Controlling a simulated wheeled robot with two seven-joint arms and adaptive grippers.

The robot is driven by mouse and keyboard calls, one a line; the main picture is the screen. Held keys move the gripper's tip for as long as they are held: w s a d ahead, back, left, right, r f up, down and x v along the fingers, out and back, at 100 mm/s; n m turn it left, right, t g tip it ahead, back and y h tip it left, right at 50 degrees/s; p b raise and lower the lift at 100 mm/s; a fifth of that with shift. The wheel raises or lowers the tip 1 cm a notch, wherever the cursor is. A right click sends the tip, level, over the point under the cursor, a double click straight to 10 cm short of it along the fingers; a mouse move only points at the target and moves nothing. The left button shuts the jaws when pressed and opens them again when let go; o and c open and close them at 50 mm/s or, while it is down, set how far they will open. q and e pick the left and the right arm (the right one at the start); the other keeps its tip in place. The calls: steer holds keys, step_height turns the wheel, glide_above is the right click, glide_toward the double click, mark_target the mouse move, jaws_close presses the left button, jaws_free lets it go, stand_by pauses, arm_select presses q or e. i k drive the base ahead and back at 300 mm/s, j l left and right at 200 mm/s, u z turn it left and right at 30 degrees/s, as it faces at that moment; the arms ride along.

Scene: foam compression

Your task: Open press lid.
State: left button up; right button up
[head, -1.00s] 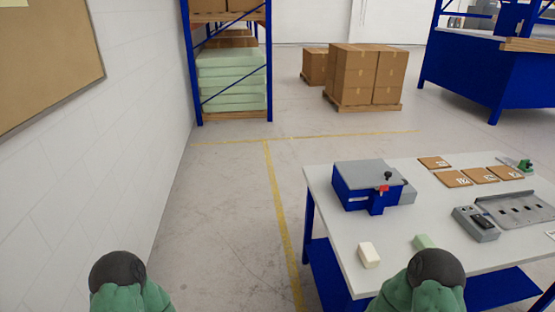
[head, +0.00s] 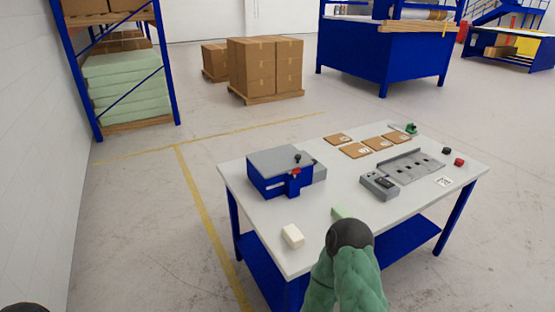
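The press (head: 275,180) is a blue box with a grey lid (head: 280,160) on top. It stands at the back left of the white table (head: 258,215). The lid lies flat and looks closed. A black knob (head: 297,156) and a small red part (head: 295,171) show at its front right. One of my arms, green with a dark rounded joint, covers part of the table's front edge. A dark piece of my other arm shows at the bottom left corner. Neither gripper's fingers can be seen.
A cream block (head: 292,236) and a partly hidden green block (head: 338,211) lie near the front edge. A grey device (head: 379,186), a slotted metal plate (head: 415,166) and several brown tiles (head: 356,150) lie to the right. The floor left of the table is clear.

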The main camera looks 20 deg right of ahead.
mark_target(272, 162)
steer(key=i+l, duration=0.1)
steer(key=i, duration=0.3)
steer(key=i+l+u, duration=0.1)
steer(key=i, duration=0.35)
